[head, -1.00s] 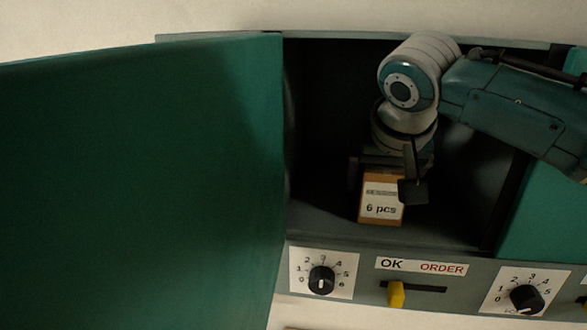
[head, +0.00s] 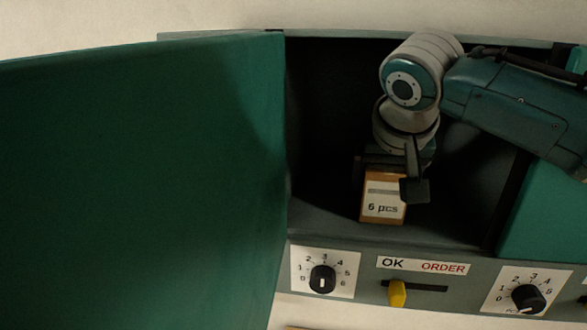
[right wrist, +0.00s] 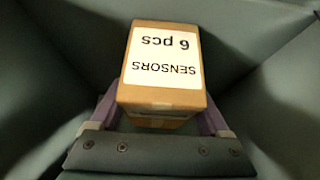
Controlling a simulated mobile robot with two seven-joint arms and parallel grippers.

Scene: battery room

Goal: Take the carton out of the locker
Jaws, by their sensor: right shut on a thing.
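The carton (head: 384,203) is a small brown box with a white label reading "6 pcs". It is inside the open locker (head: 330,215), near the middle of the compartment. My right gripper (head: 384,165) reaches in from the right and is shut on the carton from above. In the right wrist view the carton (right wrist: 162,65) sits between the two fingers, its label reading "SENSORS 6 pcs" upside down. Whether its bottom touches the locker floor is hard to tell. My left gripper is not in view.
The green locker door (head: 140,170) stands open at the left. Below the opening are a left dial (head: 322,279), a yellow slider (head: 397,293) under an "OK ORDER" label (head: 422,265), and a right dial (head: 528,297). Another green door panel (head: 550,215) closes off the right side.

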